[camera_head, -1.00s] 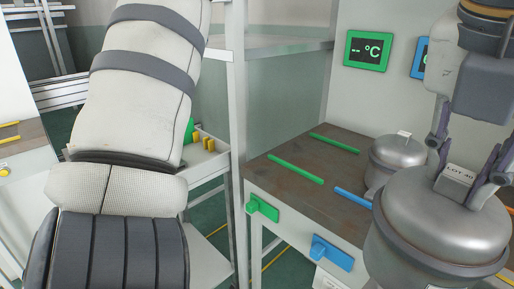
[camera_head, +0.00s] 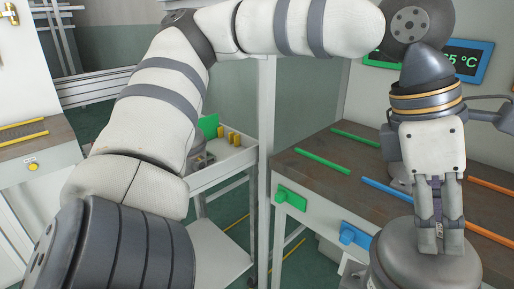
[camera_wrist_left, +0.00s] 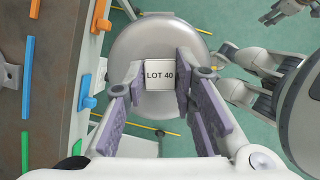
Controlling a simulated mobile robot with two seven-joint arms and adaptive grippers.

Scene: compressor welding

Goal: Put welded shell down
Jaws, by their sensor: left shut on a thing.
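My left gripper (camera_head: 440,246) is shut on the small light block marked LOT 40 (camera_wrist_left: 160,76) on top of a grey domed metal shell. The shell (camera_head: 405,272) hangs upright below the gripper at the lower right of the head view, its lower part cut off. In the left wrist view the shell (camera_wrist_left: 135,42) is over the green floor, beside the bench's front edge. A second grey shell (camera_head: 398,174) stands on the brown-topped bench (camera_head: 310,152), mostly hidden behind my left gripper. A gripper-like part, probably my right gripper (camera_wrist_left: 284,11), shows at the wrist view's top right; its jaws are unclear.
The bench top has green strips (camera_head: 322,161), a blue strip (camera_head: 387,190) and an orange strip (camera_head: 490,234). Green (camera_head: 291,197) and blue (camera_head: 355,235) handles jut from its front. A white tray cart (camera_head: 230,160) and metal post (camera_head: 265,150) stand left of it.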

